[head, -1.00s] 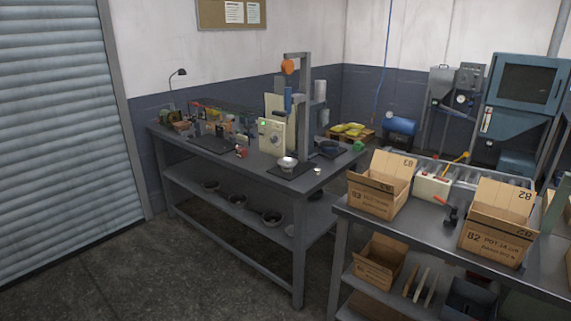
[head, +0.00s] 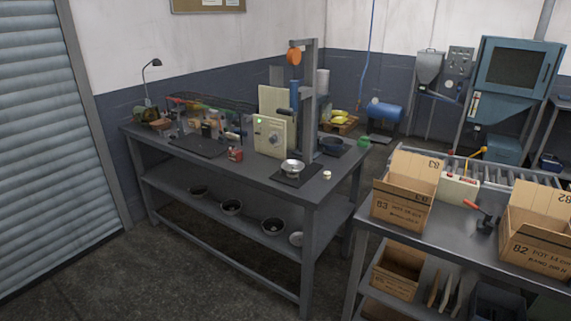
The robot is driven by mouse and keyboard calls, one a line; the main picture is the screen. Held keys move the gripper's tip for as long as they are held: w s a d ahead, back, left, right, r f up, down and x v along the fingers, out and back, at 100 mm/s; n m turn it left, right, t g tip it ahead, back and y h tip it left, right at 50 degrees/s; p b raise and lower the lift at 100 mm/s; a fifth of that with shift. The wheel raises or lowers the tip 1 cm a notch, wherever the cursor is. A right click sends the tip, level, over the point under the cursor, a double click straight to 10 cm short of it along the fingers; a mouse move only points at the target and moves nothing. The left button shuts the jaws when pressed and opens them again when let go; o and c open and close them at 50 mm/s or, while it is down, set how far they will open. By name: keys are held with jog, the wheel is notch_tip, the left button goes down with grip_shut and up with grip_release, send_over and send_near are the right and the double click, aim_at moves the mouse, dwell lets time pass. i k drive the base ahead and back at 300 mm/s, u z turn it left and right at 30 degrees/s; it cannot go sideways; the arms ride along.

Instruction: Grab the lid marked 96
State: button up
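I cannot make out a lid marked 96 in the head view. A shiny metal dish (head: 292,168) sits on a dark plate on the bench top. Any markings on these are too small to read. My gripper is not in view.
The left workbench (head: 263,184) carries a press column (head: 307,100) and a beige control box (head: 270,136). The right bench (head: 455,245) holds open cardboard boxes marked 83 (head: 400,208) and 82 (head: 530,245). Bare floor (head: 180,285) lies in front.

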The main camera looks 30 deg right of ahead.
aim_at(287, 165)
jog(key=u, duration=0.2)
jog(key=i, duration=0.85)
jog(key=u, duration=0.35)
